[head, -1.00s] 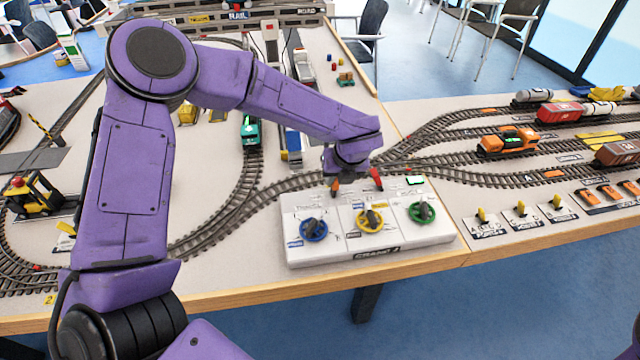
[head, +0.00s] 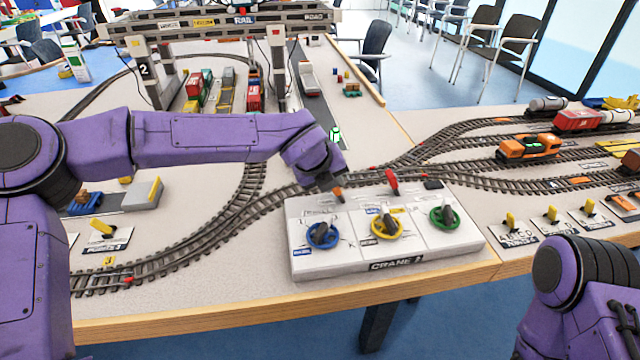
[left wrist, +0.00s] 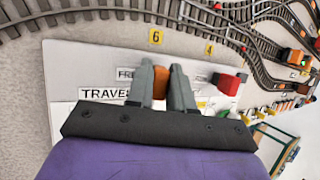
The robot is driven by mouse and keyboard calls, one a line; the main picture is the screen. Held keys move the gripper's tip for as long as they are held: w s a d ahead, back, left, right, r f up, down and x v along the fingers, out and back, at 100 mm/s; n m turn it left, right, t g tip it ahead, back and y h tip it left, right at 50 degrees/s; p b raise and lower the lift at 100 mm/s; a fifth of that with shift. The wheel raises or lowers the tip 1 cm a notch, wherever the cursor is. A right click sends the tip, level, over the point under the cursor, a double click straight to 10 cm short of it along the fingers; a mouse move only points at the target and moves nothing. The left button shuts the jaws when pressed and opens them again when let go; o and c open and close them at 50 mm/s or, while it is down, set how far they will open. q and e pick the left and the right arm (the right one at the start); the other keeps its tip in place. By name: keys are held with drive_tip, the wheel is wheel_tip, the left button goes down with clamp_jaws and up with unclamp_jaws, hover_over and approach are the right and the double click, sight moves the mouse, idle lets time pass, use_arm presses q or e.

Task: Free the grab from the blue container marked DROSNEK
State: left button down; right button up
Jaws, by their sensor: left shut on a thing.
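My left gripper (head: 330,183) is at the back left of the white crane control panel (head: 300,262). In the left wrist view its two fingers (left wrist: 163,72) are shut on an orange lever (left wrist: 160,84), beside a label partly covered that starts "FRE". The orange lever's tip shows in the head view (head: 338,195). A red lever (head: 391,181) stands to its right, clear of the fingers. Blue (head: 323,236), yellow (head: 387,226) and green (head: 444,217) knobs sit along the panel's front. I cannot make out the DROSNEK container or the grab. My right gripper is out of view.
The gantry crane (head: 235,22) spans the table behind my left arm, with a red container (head: 255,95) and others beneath it. Tracks run behind the panel. An orange locomotive (head: 527,147) stands to the right. Three yellow-levered switches sit right of the panel.

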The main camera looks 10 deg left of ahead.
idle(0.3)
use_arm(q)
drive_tip(key=c, duration=1.1)
unclamp_jaws()
drive_tip(key=v, duration=1)
drive_tip(key=shift+s+r, duration=0.15)
